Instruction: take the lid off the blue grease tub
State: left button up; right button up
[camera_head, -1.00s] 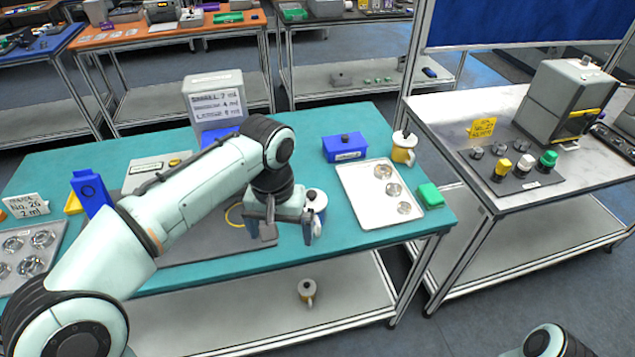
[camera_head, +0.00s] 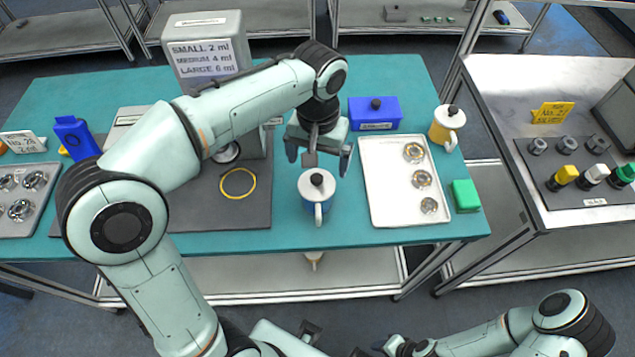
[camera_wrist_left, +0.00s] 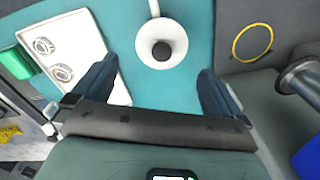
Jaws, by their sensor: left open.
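My left gripper (camera_head: 318,158) is open and empty, on the far side of the tub in the head view. The wrist view shows its fingers (camera_wrist_left: 155,90) spread, with the tub beyond their tips. My right arm is at the lower right; its gripper's opening is unclear.
A white tray (camera_head: 385,190) with metal parts lies to the right of the tub. A blue lidded box (camera_head: 376,116) and a yellow tub (camera_head: 440,134) stand behind. A grey mat (camera_head: 240,212) with a yellow ring (camera_head: 238,196) lies left. A green block (camera_head: 465,196) sits at the right edge.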

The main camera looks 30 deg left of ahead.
aim_at(317, 178)
pick_arm(q)
notch_tip(317, 178, down, 3)
jog(key=shift+w+r, duration=0.1)
jog(key=shift+r, duration=0.1)
notch_tip(317, 178, down, 5)
jog(key=shift+a+r+b, duration=0.1)
jog(key=shift+a+b, duration=0.05)
jog(key=shift+b, duration=0.25)
jog(key=c, duration=0.8)
